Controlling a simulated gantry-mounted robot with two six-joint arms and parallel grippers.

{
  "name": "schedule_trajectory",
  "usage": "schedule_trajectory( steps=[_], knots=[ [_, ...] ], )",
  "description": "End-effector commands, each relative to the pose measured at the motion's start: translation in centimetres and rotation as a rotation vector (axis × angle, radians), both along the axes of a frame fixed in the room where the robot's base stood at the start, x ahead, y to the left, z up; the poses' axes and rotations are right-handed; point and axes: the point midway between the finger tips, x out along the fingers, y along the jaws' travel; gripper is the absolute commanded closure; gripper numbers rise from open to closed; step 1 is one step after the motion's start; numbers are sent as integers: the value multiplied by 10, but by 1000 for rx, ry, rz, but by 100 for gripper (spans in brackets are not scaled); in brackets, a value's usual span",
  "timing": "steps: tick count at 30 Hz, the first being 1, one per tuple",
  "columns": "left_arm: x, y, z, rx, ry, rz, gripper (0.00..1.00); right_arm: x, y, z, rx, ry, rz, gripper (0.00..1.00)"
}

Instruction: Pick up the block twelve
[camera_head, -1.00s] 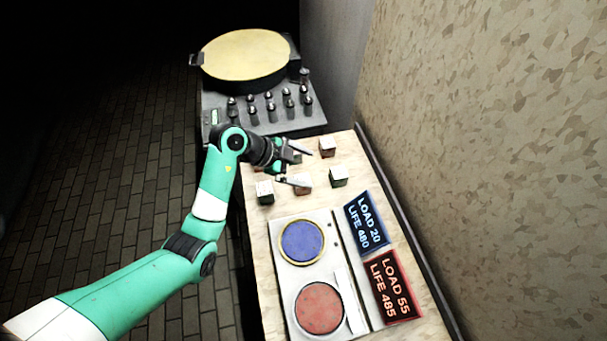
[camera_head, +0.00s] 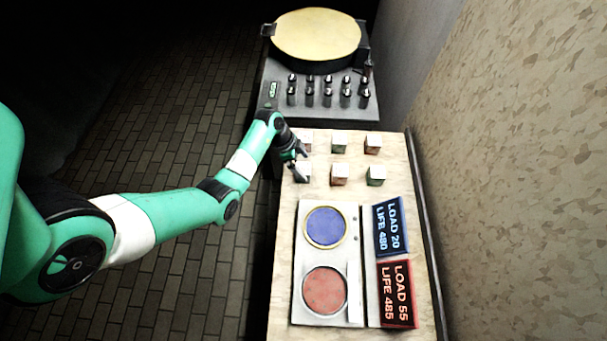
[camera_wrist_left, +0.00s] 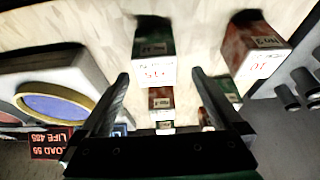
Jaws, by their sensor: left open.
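Several small cube blocks stand in two rows on the pale table, including a front-left block (camera_head: 303,173) and a back-left block (camera_head: 306,140). My left gripper (camera_head: 301,163) is open and empty at the left end of these rows. In the left wrist view its fingers (camera_wrist_left: 160,78) point towards a numbered block (camera_wrist_left: 154,72), which lines up with the gap between them. That number looks like 12 or 15, too blurred to be sure. The head view shows no readable block numbers. My right gripper is out of view.
A white panel with a blue disc (camera_head: 325,227) and a red disc (camera_head: 324,290) lies nearer. Beside it are a blue sign (camera_head: 391,228) and a red sign (camera_head: 397,293). A dark stand with several weights (camera_head: 328,90) and a round yellow plate (camera_head: 316,34) is behind.

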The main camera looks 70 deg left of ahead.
Motion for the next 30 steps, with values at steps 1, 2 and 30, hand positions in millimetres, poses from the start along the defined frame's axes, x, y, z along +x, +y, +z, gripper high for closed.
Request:
schedule_trajectory(
  steps=[1,2,30],
  knots=[
    [0,0,0,1,0,0,0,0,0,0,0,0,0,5],
    [0,0,0,1,0,0,0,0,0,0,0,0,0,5],
    [11,-11,-49,1,-1,-1,61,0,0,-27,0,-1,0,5]
  ],
)
